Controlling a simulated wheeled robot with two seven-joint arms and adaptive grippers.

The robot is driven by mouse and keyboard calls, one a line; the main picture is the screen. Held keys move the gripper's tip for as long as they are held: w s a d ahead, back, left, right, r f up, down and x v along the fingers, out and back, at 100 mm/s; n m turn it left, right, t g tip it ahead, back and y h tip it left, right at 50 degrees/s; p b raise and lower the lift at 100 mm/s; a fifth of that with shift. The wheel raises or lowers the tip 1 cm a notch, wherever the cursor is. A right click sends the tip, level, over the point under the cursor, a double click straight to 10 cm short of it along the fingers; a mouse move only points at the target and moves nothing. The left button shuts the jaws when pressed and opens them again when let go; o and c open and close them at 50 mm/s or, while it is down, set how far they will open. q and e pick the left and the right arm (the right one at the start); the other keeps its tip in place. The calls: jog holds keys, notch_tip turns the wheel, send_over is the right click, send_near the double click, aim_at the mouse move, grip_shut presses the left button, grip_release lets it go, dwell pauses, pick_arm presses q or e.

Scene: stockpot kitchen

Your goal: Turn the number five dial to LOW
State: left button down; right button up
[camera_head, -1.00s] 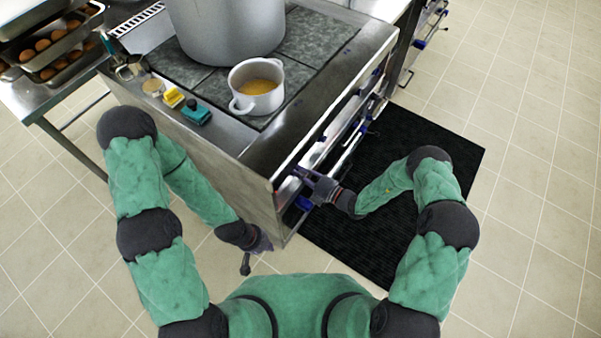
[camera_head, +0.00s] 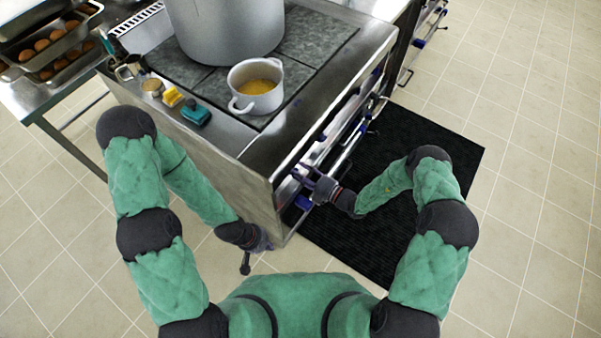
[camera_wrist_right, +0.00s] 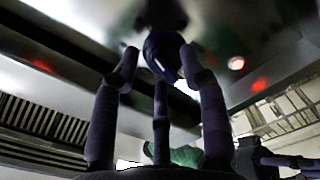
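My right gripper (camera_head: 304,177) is at the stove's front panel (camera_head: 325,143), at the end nearest me. In the right wrist view a dark blue dial (camera_wrist_right: 163,58) lies at the tips of the right gripper (camera_wrist_right: 158,54). Its fingers are spread to either side of the dial, with a small gap on the left; firm contact cannot be seen. No number or LOW mark is readable. My left gripper (camera_head: 256,242) hangs beside the stove's near corner, away from the dials, and its fingers are too small to judge.
A white pot (camera_head: 262,104) with yellow contents and a large grey stockpot (camera_head: 225,30) stand on the stove. A teal item (camera_head: 196,115) and a yellow item (camera_head: 172,97) lie on its left edge. A black mat (camera_head: 400,150) covers the floor before the panel.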

jog(key=v, duration=1.2)
dwell(0.5)
jog(key=s+a+f+n+g+h, duration=0.1)
jog(key=s+a+f+n+g, duration=0.1)
jog(key=s+a+n+g, duration=0.35)
jog(key=s+a+f+n+g, duration=0.1)
jog(key=s+a+n+g, duration=0.1)
jog(key=s+n+g, duration=0.6)
jog(key=s+d+f+n+h, duration=0.2)
jog(key=s+d+n+h, duration=0.15)
jog(key=n, duration=0.75)
jog(key=s+d+f+n+h, duration=0.25)
jog(key=s+n+h, duration=0.2)
jog(key=n, duration=0.65)
jog(key=w+r+n+t, duration=0.1)
jog(key=n, duration=0.2)
jog(key=w+r+n+t+h, duration=0.1)
jog(key=n, duration=0.2)
jog(key=w+r+n+t, duration=0.1)
jog(key=w+n, duration=0.1)
jog(key=n, duration=0.1)
jog(key=shift+w+n+h, duration=0.15)
jog(key=shift+n+h, duration=0.1)
jog(key=shift+h, duration=0.05)
